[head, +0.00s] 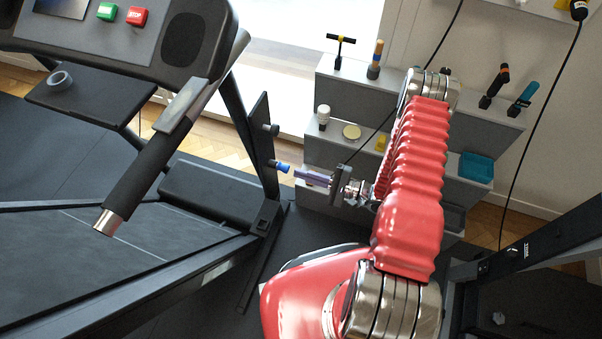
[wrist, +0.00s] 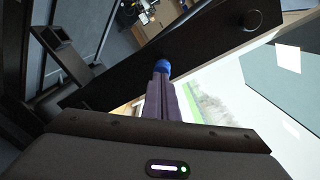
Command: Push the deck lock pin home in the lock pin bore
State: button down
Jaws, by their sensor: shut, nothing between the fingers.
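The deck lock pin (head: 279,166) shows as a blue-ended piece at the dark upright of the treadmill frame. Its blue end also shows in the wrist view (wrist: 162,66), just beyond my fingertips. My gripper (head: 297,172) is shut and empty, with its purple-grey fingers pointing left at the blue end. In the wrist view my gripper (wrist: 161,77) lines up with the blue end. I cannot tell if the tips touch it. The lock pin bore is hidden behind the pin, at the upright plate (wrist: 215,42).
A dark knob (head: 271,130) sits on the upright above the pin. The treadmill handrail (head: 150,165) and console (head: 130,30) are to the left. Stepped grey shelves (head: 330,155) with tools and small containers stand behind my arm. A black cable hangs at right.

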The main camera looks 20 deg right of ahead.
jog(key=shift+s+d, duration=0.4)
jog(key=shift+d, duration=0.15)
jog(key=v, duration=1.3)
jog(key=shift+s+d, duration=0.25)
jog(key=shift+d, duration=0.05)
jog(key=shift+f, duration=0.1)
dwell(0.4)
